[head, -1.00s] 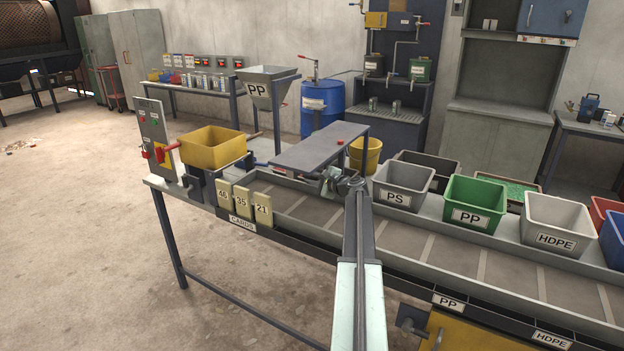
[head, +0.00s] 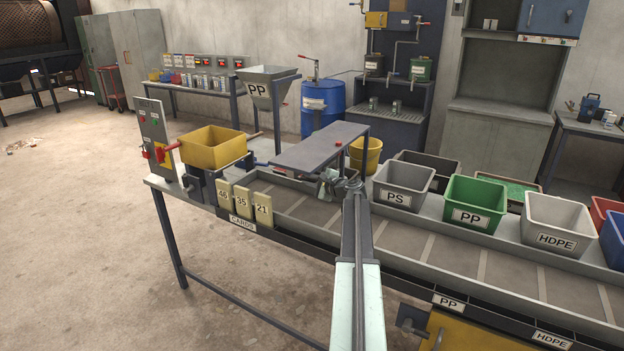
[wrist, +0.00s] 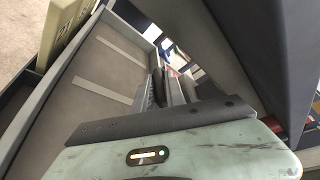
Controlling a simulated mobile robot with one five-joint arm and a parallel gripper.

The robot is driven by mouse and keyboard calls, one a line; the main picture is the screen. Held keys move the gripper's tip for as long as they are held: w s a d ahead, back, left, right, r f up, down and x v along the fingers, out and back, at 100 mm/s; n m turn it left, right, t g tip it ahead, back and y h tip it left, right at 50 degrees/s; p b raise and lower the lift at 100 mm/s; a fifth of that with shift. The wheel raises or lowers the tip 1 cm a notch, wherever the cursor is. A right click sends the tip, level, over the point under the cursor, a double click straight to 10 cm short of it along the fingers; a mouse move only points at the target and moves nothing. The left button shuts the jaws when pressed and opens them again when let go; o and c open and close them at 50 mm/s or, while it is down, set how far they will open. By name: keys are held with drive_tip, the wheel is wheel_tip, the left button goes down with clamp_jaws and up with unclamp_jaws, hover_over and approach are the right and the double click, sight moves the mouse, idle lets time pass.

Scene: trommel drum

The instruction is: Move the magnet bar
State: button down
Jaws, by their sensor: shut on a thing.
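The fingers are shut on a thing. The gripped part is small and mostly hidden, so its outline is unclear.
The belt (head: 405,246) runs to the right, with a grey PS bin (head: 403,200), a green PP bin (head: 470,217) and an HDPE bin (head: 555,238) behind it. Card plates (head: 243,207) and a yellow hopper (head: 212,154) stand at the left. Floor at front left is clear.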

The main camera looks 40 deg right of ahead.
drive_tip(key=s+a, duration=0.3)
drive_tip(key=a, duration=1.1)
drive_tip(key=shift+s+a, duration=0.15)
drive_tip(key=shift+a, duration=0.05)
drive_tip(key=shift+f, duration=0.1)
drive_tip(key=c, duration=1.5)
unclamp_jaws()
drive_tip(key=shift+o, duration=0.2)
drive_tip(key=shift+d, duration=0.1)
drive_tip(key=p+v, duration=0.1)
drive_tip(key=v, duration=0.6)
drive_tip(key=shift+s+p, duration=0.3)
drive_tip(key=shift+s, duration=0.05)
